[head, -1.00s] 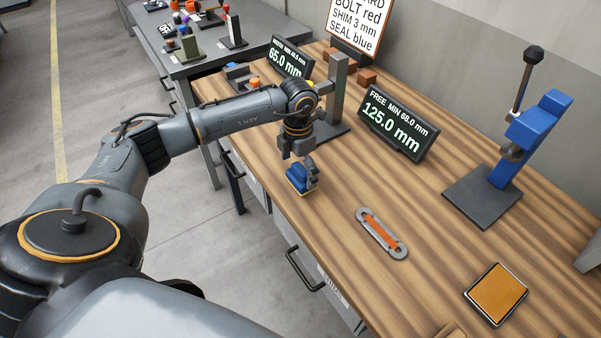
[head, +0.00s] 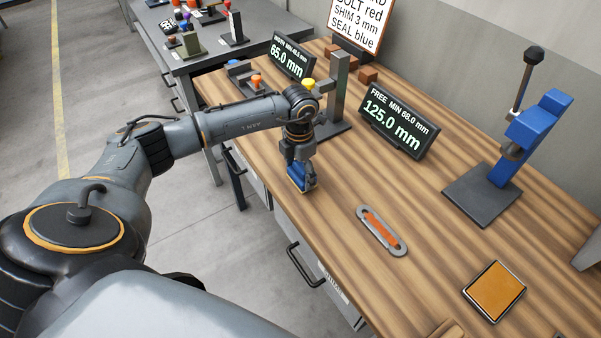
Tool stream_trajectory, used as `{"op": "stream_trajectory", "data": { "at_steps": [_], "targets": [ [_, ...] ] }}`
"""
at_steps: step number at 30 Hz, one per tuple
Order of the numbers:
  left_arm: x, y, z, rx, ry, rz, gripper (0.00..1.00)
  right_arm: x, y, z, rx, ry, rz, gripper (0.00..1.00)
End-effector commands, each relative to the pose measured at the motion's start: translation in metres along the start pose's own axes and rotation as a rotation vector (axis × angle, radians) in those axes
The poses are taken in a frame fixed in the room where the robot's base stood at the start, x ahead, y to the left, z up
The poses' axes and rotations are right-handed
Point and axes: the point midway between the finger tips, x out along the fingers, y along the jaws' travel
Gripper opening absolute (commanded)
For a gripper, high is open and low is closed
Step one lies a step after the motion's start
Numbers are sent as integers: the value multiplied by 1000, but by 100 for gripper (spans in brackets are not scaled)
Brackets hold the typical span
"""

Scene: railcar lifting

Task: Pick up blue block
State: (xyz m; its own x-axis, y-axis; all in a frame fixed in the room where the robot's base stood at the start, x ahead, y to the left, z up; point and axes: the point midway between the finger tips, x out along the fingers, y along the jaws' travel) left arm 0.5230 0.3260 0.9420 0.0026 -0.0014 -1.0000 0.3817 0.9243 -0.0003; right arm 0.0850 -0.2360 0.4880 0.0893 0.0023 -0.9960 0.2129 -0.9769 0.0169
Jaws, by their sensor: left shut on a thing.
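The blue block (head: 297,184) is at the left front edge of the wooden workbench, in the middle of the head view. My left gripper (head: 302,178) points down over it and is shut on it. The fingers hide part of the block's top and sides. Whether the block touches the bench top or hangs just above it is hard to tell. My right gripper does not show.
A slotted metal plate with an orange strip (head: 381,232) lies on the bench (head: 330,235). An orange pad (head: 495,291) is at lower right. A blue press (head: 530,130) and two displays (head: 396,122) stand farther back. The bench between block and plate is clear.

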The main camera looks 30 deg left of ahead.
Motion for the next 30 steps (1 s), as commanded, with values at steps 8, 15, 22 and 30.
{"op": "stream_trajectory", "data": {
  "at_steps": [8,15,22,30],
  "targets": [
    [-21,1,1,1,-2,2,38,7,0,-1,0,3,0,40],
    [-66,-2,-33,2,-2,7,38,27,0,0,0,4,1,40],
    [-102,-10,-89,0,3,6,38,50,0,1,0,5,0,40],
    [-124,-17,-130,0,2,3,38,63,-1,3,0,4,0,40]
  ]
}}
